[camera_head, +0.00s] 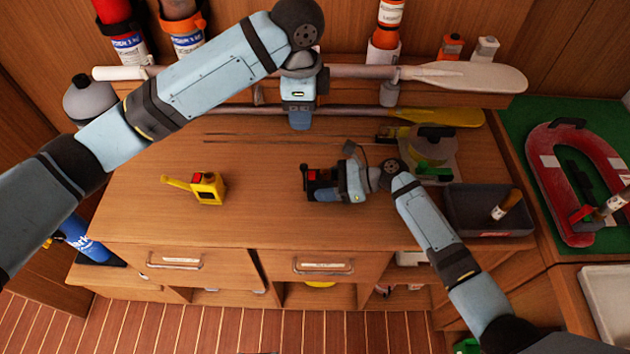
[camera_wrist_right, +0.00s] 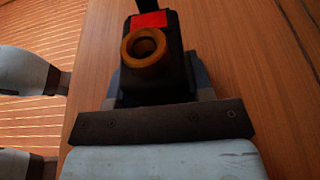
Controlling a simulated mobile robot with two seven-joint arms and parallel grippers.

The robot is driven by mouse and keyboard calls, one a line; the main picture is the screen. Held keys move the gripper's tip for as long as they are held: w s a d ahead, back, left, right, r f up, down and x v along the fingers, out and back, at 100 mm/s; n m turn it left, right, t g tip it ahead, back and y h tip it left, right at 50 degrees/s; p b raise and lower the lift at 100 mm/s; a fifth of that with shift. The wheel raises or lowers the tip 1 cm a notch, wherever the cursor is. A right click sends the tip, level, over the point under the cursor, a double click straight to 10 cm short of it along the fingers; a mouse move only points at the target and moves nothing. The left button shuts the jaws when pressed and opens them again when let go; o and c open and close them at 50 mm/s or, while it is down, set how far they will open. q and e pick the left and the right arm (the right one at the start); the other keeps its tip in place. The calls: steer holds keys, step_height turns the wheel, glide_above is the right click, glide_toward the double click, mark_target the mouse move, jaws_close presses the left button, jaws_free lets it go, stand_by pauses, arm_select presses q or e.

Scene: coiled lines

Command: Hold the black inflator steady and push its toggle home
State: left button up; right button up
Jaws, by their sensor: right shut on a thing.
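The black inflator (camera_head: 318,186) is near the middle of the wooden worktop, with a small red part at its upper left. In the right wrist view the inflator (camera_wrist_right: 158,82) shows a brass-orange ring, a red patch and a dark piece at the top edge; I cannot tell how far in its toggle sits. My right gripper (camera_head: 338,182) comes from the right and is shut on the inflator. My left gripper (camera_head: 300,118) hangs above the back of the worktop, apart from the inflator and pointing down; its fingers are too unclear to read.
A yellow inflator (camera_head: 210,188) lies to the left. A grey bin (camera_head: 470,228) holding a bottle stands at the right, near a green mat (camera_head: 520,125). Paddles (camera_head: 470,76) lie along the back. The worktop between the two inflators is clear.

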steer(key=o, duration=0.9)
steer(key=v, duration=1.2)
